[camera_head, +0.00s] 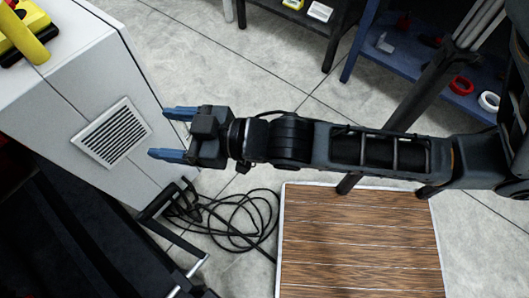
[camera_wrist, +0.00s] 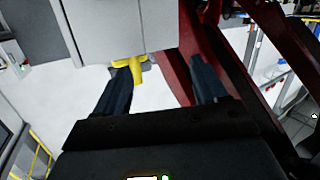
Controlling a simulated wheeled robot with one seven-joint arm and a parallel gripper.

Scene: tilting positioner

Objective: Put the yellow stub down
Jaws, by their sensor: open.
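My gripper (camera_head: 160,132) has blue fingers spread wide apart with nothing between them, in front of the white cabinet's vented side. A yellow cylindrical piece (camera_head: 27,40), which may be the yellow stub, is at the upper left over the cabinet top, against a yellow and black object (camera_head: 14,24). My gripper is below and to the right of it in the head view, well apart. In the wrist view my open fingers (camera_wrist: 160,66) show a yellow part (camera_wrist: 138,70) beyond the left fingertip, partly hidden by it. I cannot tell whether it is the same piece.
The white cabinet (camera_head: 80,70) stands close to my fingertips. Coiled black cable (camera_head: 235,220) lies on the floor near a wooden platform (camera_head: 360,240). A blue shelf (camera_head: 400,60) with small items is at the upper right. A dark red structure (camera_wrist: 225,50) rises at the right in the wrist view.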

